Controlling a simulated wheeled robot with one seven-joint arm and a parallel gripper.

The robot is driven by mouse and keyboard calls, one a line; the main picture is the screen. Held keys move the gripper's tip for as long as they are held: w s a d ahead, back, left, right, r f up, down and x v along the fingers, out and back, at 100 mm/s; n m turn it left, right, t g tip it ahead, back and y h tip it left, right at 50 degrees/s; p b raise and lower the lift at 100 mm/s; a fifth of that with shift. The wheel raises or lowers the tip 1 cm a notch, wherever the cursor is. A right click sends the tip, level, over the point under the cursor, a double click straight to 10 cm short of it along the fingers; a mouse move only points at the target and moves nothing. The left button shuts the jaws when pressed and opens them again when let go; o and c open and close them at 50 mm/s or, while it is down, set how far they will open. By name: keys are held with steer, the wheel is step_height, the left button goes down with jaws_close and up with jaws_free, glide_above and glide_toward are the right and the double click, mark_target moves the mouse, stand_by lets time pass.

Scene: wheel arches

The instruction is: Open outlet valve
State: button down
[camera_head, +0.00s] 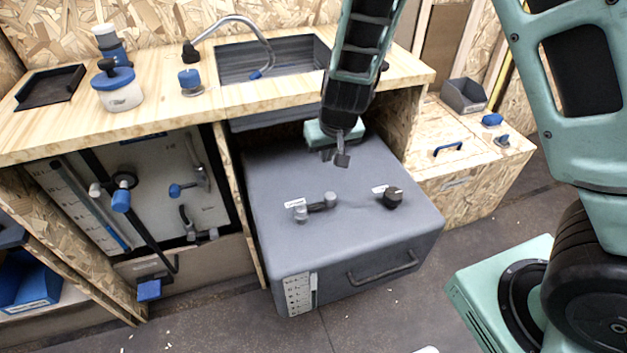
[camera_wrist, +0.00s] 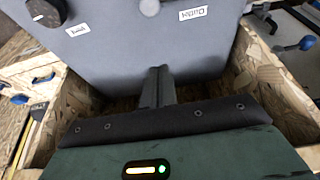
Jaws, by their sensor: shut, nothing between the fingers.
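A grey tank (camera_head: 340,240) stands in the opening under the counter. The tank top also shows in the wrist view (camera_wrist: 120,50), where the handle's rounded end (camera_wrist: 149,7) is partly cut off at the top edge, beside a label (camera_wrist: 193,13) too small to read surely. A black knob (camera_head: 393,197) with its own label sits to the right of the handle. My gripper (camera_head: 341,160) is shut and empty, above the tank's rear part, behind the handle and apart from it.
Wooden walls flank the tank. A panel at left carries pipes and blue-handled valves (camera_head: 121,200). The counter above holds a sink (camera_head: 270,60), faucet and blue-lidded jar (camera_head: 118,88). A wooden chest (camera_head: 465,170) stands right. The floor in front is mostly clear.

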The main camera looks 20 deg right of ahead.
steer(key=b+x, duration=0.3)
steer(key=x, duration=0.6)
steer(key=shift+f, duration=0.4)
steer(key=s, duration=0.3)
steer(key=shift+b, duration=0.35)
steer(key=shift+s+r, duration=0.15)
steer(key=shift+s, duration=0.3)
steer(key=shift+r, duration=0.1)
steer(key=shift+s+p, duration=0.15)
steer(key=shift+p, duration=0.4)
steer(key=shift+s+m, duration=0.1)
steer(key=shift+m, duration=0.3)
